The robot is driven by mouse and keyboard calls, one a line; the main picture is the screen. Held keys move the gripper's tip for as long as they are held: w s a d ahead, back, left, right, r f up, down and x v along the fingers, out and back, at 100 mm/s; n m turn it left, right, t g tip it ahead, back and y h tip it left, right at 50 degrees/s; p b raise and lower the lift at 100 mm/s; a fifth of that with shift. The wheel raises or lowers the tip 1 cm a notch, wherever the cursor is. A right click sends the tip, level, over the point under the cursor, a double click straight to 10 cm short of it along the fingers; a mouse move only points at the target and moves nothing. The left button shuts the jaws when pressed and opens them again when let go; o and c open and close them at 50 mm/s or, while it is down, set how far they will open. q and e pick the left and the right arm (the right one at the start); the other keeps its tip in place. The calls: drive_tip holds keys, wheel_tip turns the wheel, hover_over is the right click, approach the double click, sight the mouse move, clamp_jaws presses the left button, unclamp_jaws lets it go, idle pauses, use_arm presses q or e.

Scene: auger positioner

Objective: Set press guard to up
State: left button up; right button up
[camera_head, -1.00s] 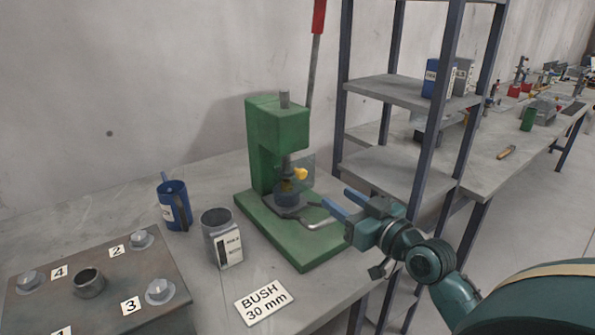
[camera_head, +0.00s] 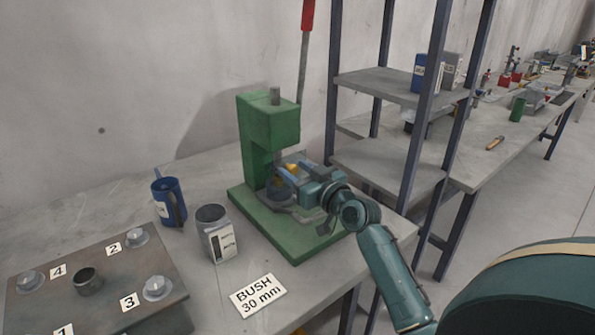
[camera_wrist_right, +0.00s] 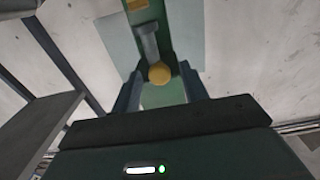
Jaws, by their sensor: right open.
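The green press (camera_head: 268,138) stands on the bench with its green base under it. Its guard is a clear panel, seen in the right wrist view as a pale greyish sheet (camera_wrist_right: 118,42) with a yellow knob (camera_wrist_right: 159,74). My right gripper (camera_head: 292,175) is at the front of the press, close to the guard. In the right wrist view its two blue-grey fingers (camera_wrist_right: 160,90) are open, one on each side of the knob; contact cannot be told. In the head view the gripper covers much of the guard. My left gripper is not in view.
A red-handled lever (camera_head: 307,20) rises behind the press. A blue mug (camera_head: 168,203) and a grey labelled container (camera_head: 214,232) stand to its left. A plate with numbered posts (camera_head: 60,283) lies front left. A metal shelf (camera_head: 388,180) stands right.

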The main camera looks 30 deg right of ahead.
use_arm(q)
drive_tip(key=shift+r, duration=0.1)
use_arm(e)
clamp_jaws()
idle(0.3)
